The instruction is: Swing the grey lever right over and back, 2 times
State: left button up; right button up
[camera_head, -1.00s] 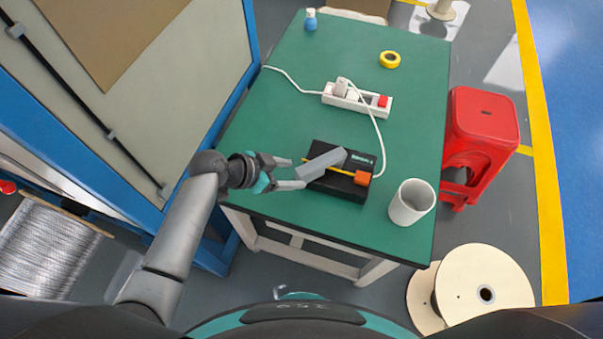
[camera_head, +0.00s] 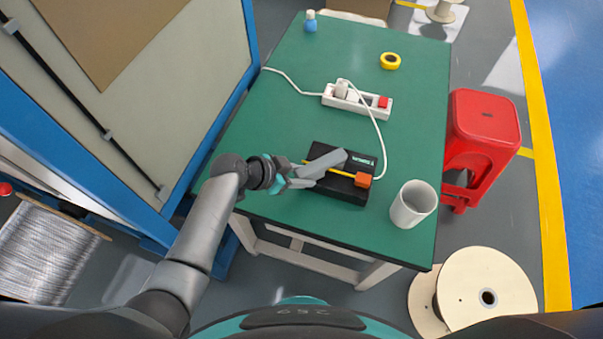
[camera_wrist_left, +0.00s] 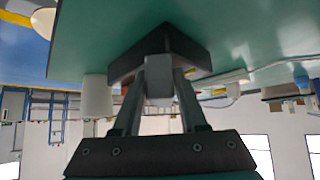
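The black box (camera_head: 345,191) sits on the green table near its front edge, with a yellow strip and an orange block (camera_head: 363,180) at its right side. The grey lever (camera_head: 325,163) lies slanted over the box, its lower end to the left and its upper end to the right. My left gripper (camera_head: 301,177) is at the lever's left end. In the left wrist view the two fingers (camera_wrist_left: 158,98) stand close on both sides of the lever (camera_wrist_left: 158,76) and appear to grip it. The fingers hide part of its end. My right gripper is not in view.
A white cup (camera_head: 412,205) stands right of the box. A white power strip (camera_head: 357,99) with a cable lies behind it; the cable passes close to the box's right side. Yellow tape (camera_head: 390,61) and a blue bottle (camera_head: 311,21) are farther back. A red stool (camera_head: 482,140) stands right of the table.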

pick_arm(q)
grip_shut()
dwell(1.0)
